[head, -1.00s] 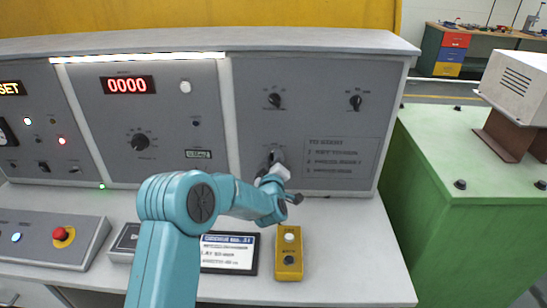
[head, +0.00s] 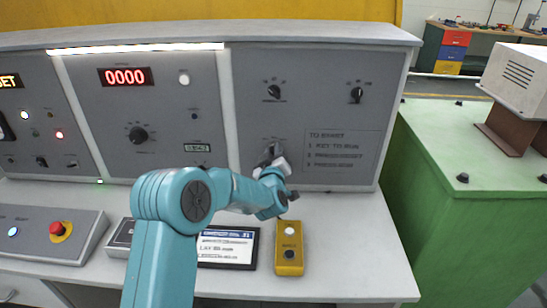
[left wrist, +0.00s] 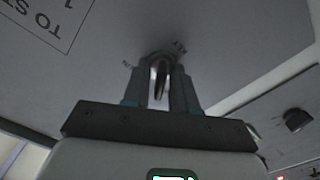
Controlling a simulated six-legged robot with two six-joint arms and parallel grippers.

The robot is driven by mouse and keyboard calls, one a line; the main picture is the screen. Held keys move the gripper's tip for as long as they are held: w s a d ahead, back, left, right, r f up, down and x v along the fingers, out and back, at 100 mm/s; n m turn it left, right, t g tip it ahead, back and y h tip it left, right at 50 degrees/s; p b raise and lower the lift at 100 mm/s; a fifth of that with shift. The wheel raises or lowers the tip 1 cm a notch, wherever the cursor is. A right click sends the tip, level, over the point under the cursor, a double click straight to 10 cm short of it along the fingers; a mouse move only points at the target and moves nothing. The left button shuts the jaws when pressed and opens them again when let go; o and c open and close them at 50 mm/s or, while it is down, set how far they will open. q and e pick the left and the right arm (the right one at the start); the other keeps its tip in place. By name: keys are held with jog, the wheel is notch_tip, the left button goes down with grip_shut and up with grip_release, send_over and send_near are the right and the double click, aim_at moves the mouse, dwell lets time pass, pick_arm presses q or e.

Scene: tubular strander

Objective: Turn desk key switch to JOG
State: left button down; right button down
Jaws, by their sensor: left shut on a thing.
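The desk key switch (left wrist: 160,80) shows in the left wrist view as a dark key in a round collar on the grey panel, with small lettering around it. My left gripper (left wrist: 160,92) has a finger on each side of the key and is shut on it. In the head view my left gripper (head: 274,158) reaches the lower part of the right-hand panel, where it and the wrist hide most of the switch. The lettering is too blurred to tell which position the key points to. My right gripper is not in view.
Two black knobs, a left one (head: 273,91) and a right one (head: 356,95), sit higher on this panel. A yellow button box (head: 289,262) and a dark-framed sign (head: 228,247) are on the desktop below my arm. A green machine housing (head: 450,190) stands at the right.

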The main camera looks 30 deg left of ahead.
pick_arm(q)
jog(key=m+b, duration=0.1)
jog(key=m, duration=0.1)
jog(key=shift+f+m, duration=0.1)
jog(key=shift+m, duration=0.2)
jog(key=shift+m+b, duration=0.6)
jog(key=shift+m, duration=1.2)
jog(key=c, duration=1.2)
grip_release()
jog(key=shift+c, duration=0.2)
jog(key=b+v, duration=0.3)
jog(key=v, duration=1.3)
jog(key=shift+s+d, duration=0.1)
jog(key=shift+d, duration=0.05)
